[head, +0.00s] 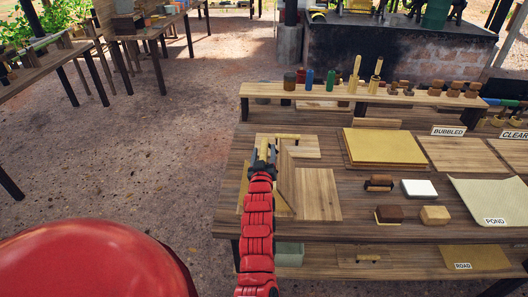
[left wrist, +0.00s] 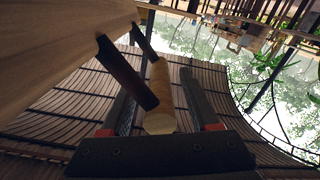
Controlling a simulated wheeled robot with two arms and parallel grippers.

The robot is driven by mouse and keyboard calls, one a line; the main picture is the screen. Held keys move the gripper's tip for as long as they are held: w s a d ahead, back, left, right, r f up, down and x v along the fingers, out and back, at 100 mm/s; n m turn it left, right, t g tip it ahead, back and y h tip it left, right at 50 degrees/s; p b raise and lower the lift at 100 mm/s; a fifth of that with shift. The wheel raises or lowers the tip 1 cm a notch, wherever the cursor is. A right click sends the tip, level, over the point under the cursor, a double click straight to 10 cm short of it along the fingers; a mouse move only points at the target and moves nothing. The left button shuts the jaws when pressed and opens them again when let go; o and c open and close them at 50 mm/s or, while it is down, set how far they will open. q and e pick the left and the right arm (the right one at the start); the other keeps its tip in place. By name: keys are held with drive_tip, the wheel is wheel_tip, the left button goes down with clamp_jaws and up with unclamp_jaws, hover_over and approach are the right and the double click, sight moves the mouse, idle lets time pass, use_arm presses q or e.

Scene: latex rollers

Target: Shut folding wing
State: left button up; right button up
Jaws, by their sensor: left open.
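The folding wing (head: 286,176) is a light wooden panel, raised on edge beside a flat board (head: 320,195) on the table's left part. My left gripper (head: 262,153) is at the panel's left side. In the left wrist view the panel (left wrist: 55,45) fills the upper left, with dark brackets carrying a round wooden handle (left wrist: 160,95). The open fingers of my left gripper (left wrist: 160,85) lie either side of this handle; firm contact is not evident. My arm hides part of the wing's lower left side in the head view. My right gripper is not in view.
A raised shelf (head: 340,94) with bottles and stamps runs along the back. A yellow sheet stack (head: 383,147), small blocks and a white pad (head: 419,188) lie to the right. Open floor lies left.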

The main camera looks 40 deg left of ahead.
use_arm(q)
clamp_jaws()
idle(0.4)
idle(1.1)
